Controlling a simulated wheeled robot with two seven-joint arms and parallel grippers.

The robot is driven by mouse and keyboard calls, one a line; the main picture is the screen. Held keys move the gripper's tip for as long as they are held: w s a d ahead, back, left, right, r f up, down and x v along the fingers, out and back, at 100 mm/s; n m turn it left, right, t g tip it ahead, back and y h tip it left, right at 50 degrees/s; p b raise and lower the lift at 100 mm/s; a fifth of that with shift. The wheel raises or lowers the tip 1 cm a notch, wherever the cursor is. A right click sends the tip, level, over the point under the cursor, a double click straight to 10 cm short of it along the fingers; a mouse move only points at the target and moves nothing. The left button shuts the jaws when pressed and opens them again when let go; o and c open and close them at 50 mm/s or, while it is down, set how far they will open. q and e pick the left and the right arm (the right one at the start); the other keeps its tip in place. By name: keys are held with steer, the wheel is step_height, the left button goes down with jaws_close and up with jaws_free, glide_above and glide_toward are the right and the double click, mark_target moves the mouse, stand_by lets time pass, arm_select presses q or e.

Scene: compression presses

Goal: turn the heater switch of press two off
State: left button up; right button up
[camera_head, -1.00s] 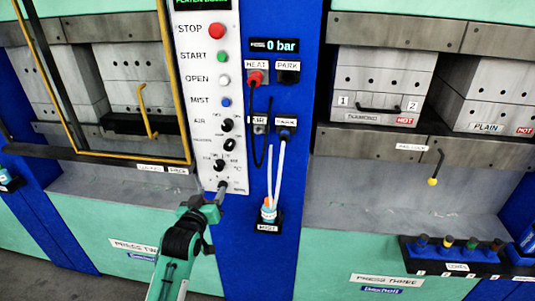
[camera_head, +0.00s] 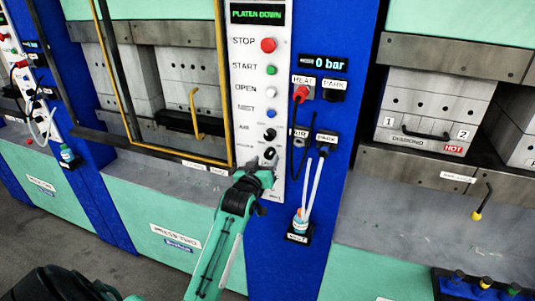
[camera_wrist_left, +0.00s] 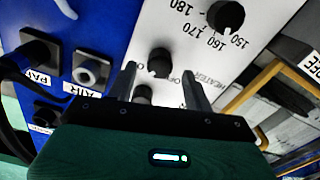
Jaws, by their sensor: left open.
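The white control panel (camera_head: 257,70) of press two stands upright on a blue column. Its heater switch (camera_head: 270,153) is a small black knob below the AIR knob (camera_head: 270,135). In the left wrist view the heater switch (camera_wrist_left: 160,62) sits between the two fingertips of my left gripper (camera_wrist_left: 160,72), beside the HEATER label (camera_wrist_left: 208,80). My left gripper (camera_head: 262,172) is open, at the panel's lower part. It hides the temperature dial in the head view; this dial (camera_wrist_left: 226,15) shows in the wrist view. I cannot tell finger contact or which way the switch points. My right gripper is not in view.
Right of the panel are the HEAT plug (camera_head: 301,93), hanging cables and a bottle (camera_head: 300,222) in a holder. A yellow-framed guard (camera_head: 226,90) stands left of the panel. Press three's mould (camera_head: 435,105) is at the right.

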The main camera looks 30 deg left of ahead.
mark_target(270, 154)
arm_select(q)
steer(key=shift+x, duration=1.35)
steer(key=c, duration=1)
steer(key=shift+p, duration=0.3)
